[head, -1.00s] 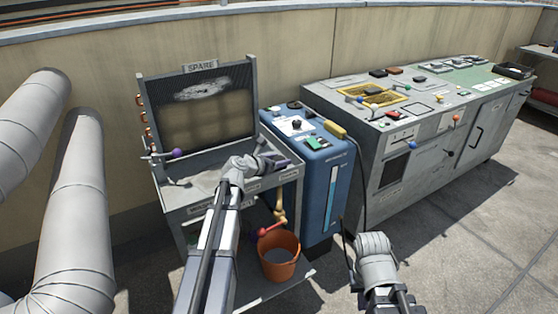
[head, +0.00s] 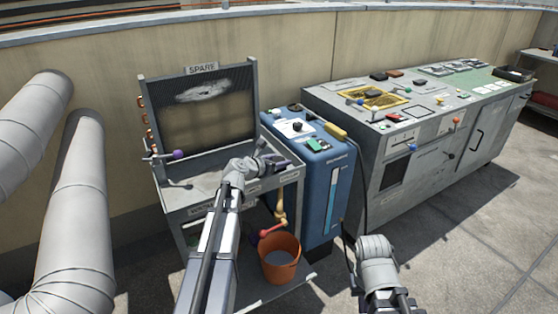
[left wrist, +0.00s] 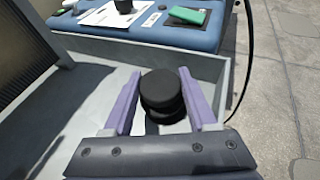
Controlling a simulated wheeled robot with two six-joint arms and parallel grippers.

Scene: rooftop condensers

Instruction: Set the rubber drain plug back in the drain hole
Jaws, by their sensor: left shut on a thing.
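The rubber drain plug (left wrist: 163,92) is a black, stepped round piece between the purple fingers of my left gripper (left wrist: 160,88) in the left wrist view. The gripper is shut on it and holds it over the pale tray (left wrist: 85,125). In the head view my left gripper (head: 277,163) is at the right end of the grey tray (head: 181,196), below the upright SPARE coil panel. The plug is not clear there. I cannot make out the drain hole in either view. My right arm shows at the lower right of the head view, but its fingers do not show.
A blue machine (head: 318,185) stands against the tray's right side. Below the tray are a yellowish pipe (head: 281,205) with a red handle and an orange bucket (head: 280,268). A purple-knobbed lever (head: 178,154) is at the tray's left. A long grey control cabinet (head: 430,160) stands right.

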